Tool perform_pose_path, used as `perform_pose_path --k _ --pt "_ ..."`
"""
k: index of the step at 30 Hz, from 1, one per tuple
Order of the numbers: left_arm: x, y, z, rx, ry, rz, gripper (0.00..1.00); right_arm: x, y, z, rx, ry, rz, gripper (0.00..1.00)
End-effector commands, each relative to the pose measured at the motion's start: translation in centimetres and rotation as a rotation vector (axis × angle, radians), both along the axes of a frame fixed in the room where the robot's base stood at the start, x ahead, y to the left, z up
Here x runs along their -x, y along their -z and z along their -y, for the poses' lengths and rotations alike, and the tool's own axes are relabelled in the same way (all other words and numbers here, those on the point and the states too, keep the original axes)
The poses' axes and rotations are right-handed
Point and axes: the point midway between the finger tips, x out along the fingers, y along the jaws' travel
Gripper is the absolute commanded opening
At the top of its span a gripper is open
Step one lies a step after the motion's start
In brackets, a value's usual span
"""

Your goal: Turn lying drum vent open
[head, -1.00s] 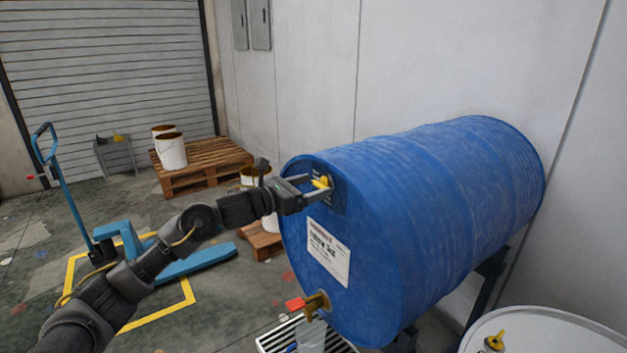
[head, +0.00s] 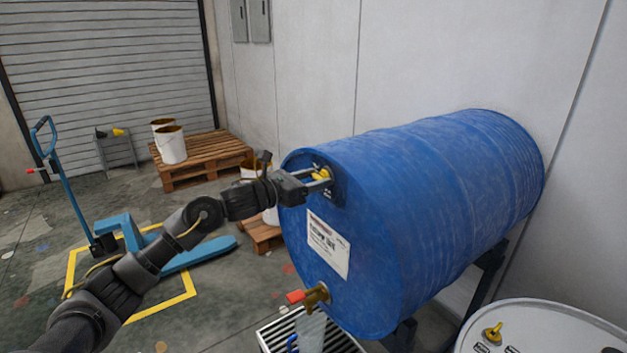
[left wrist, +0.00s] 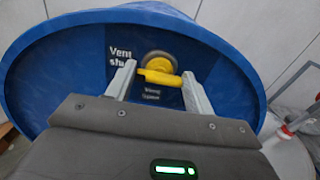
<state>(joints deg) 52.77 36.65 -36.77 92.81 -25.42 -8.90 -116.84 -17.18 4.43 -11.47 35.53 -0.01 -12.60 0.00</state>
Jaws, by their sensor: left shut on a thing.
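The blue drum (head: 420,215) lies on its side on a dark stand, its round end facing left. The yellow vent handle (head: 322,174) sits on a dark plate near the top of that end. In the left wrist view the handle (left wrist: 160,78) lies roughly crosswise between the two fingers. Label text beside it reads "Vent shut" (left wrist: 120,56), with another "Vent" label (left wrist: 152,93) below. My left gripper (head: 318,180) is shut on the vent handle, close to the drum's face. My right gripper is not in view.
A brass tap with a red handle (head: 295,297) sticks out low on the drum end, above a grate (head: 275,332). A white drum top (head: 545,330) stands at lower right. A blue pallet jack (head: 190,258) and pallets (head: 200,160) stand at left.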

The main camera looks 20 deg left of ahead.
Motion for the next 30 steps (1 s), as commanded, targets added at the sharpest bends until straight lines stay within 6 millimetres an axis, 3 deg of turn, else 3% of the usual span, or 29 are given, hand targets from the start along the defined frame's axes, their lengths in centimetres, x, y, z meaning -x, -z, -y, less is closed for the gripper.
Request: perform_pose_path --k 15,30 --pt "-0.1 0.3 -0.1 0.275 0.000 -0.228 0.30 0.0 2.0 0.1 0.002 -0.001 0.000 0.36" --pt "-0.2 0.3 -0.2 0.641 0.000 -0.535 0.30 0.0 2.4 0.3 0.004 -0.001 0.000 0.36"
